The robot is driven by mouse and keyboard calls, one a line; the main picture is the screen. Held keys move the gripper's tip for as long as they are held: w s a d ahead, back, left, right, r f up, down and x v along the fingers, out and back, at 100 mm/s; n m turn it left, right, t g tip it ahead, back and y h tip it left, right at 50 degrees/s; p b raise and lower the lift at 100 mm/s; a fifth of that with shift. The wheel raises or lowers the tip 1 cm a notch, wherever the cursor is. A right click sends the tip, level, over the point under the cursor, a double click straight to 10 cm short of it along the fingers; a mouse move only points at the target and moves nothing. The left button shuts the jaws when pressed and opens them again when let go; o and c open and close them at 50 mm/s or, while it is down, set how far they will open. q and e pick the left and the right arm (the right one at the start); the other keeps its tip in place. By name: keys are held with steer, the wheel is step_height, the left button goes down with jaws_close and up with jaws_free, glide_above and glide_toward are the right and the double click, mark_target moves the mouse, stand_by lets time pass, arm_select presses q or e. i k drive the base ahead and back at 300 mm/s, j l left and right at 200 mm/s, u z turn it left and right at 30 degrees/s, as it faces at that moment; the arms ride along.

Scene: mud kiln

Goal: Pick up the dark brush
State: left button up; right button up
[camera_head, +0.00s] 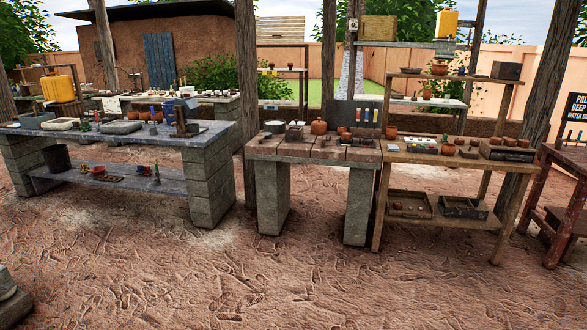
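I see work tables from a distance, and neither of my grippers is in view. I cannot pick out a dark brush for certain; the small items are too small to tell apart. That table also bears a lidded clay pot (319,126) and a pale round bowl (274,127).
A long stone table (60,138) stands at left, with basins and small items. A wooden shelf table (450,156) with clay pots adjoins the middle table at right. Wooden posts (246,90) rise among them. The sandy ground (250,280) in front is clear.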

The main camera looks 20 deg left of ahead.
mark_target(76, 127)
steer(key=i+u, duration=0.2)
steer(key=i, duration=0.65)
steer(key=i+l+u, duration=0.2)
steer(key=i, duration=0.65)
steer(key=i+j+u, duration=0.2)
steer(key=i+u, duration=1.1)
steer(key=i+l+u, duration=0.2)
steer(key=u, duration=0.25)
steer(key=i+j+u, duration=0.2)
steer(key=i+u, duration=0.15)
steer(key=i, duration=0.55)
steer(key=i+u, duration=0.35)
steer(key=i, duration=0.6)
steer(key=i+l+z, duration=0.15)
steer(key=i+z, duration=0.2)
steer(key=i, duration=0.55)
steer(key=i+j+z, duration=0.15)
steer(key=i+z, duration=0.2)
steer(key=i, duration=0.55)
